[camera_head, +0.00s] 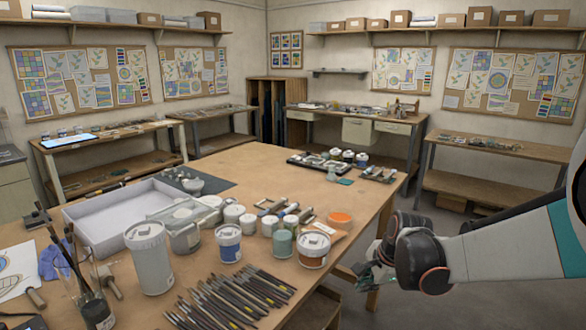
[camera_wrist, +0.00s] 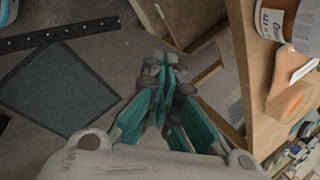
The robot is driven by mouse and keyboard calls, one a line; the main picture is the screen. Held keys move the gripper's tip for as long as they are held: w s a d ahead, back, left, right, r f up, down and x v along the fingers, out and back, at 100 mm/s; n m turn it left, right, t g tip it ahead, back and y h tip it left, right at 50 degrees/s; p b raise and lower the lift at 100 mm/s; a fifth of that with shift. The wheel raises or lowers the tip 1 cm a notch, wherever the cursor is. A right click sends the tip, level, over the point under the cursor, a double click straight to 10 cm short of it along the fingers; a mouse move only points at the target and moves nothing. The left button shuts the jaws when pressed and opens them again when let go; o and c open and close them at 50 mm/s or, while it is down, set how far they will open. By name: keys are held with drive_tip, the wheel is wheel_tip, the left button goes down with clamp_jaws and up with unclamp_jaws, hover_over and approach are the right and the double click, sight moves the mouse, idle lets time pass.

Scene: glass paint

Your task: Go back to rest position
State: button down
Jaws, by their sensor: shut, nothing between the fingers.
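My gripper (camera_head: 368,277) is at the right of the head view, beside the right edge of the wooden table (camera_head: 262,165) and apart from it. In the wrist view my gripper (camera_wrist: 165,72) has its teal fingers together, with nothing between them. The grey floor and the table's legs show beyond the fingertips.
The table holds brushes (camera_head: 230,300), several paint tubs such as one with a white lid (camera_head: 313,250), a white tray (camera_head: 128,215) and a brush jar (camera_head: 97,310). Side benches (camera_head: 500,158) line the walls. Open floor lies right of the table.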

drive_tip(key=s+r+n+t+h, duration=0.1)
drive_tip(key=s+r+n, duration=0.7)
drive_tip(key=s, duration=0.5)
drive_tip(key=s+r+n+t+h, duration=0.1)
drive_tip(key=s+r+n+t, duration=0.1)
drive_tip(key=s+n, duration=0.5)
drive_tip(key=s, duration=0.6)
drive_tip(key=shift+d+n, duration=0.4)
